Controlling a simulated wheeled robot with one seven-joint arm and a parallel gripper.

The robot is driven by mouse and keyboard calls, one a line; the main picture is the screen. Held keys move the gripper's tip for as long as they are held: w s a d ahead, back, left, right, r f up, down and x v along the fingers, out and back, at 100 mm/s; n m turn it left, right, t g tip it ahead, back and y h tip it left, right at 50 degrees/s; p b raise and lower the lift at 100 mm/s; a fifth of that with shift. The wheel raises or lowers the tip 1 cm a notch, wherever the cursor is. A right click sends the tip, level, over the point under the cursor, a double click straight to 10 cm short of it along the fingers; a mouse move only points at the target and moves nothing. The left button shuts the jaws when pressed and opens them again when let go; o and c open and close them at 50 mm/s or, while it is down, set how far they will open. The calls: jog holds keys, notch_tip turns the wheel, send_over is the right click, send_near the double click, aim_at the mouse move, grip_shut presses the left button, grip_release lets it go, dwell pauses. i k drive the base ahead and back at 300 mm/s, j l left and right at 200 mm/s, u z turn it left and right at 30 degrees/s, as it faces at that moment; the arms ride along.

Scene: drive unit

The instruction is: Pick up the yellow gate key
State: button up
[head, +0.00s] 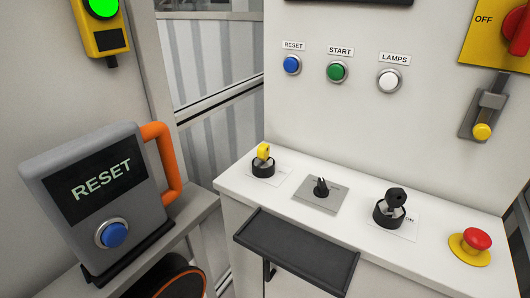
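The yellow gate key (264,152) stands upright in a round black lock or holder (263,168) at the left end of the white console ledge (330,222). Its yellow head shows above the black ring, and its lower part is hidden inside. My gripper is not visible in the head view.
Right of the key are a black selector switch (321,188) on a grey plate, a black-headed key (396,197) in another holder, and a red emergency button (477,240). A black tray (297,252) juts out in front. A grey RESET box (100,195) with an orange handle (166,160) stands at left.

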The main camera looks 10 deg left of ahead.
aim_at(263, 152)
jog(key=i+j+u, duration=0.35)
jog(key=i+j, duration=0.55)
jog(key=k+l+u, duration=0.1)
jog(key=k+l, duration=0.3)
jog(key=k+l+u, duration=0.1)
jog(key=k+l, duration=0.25)
jog(key=k, duration=0.2)
jog(key=i+j, duration=0.15)
jog(key=i, duration=0.35)
jog(key=i+j, duration=0.1)
jog(key=i, duration=0.4)
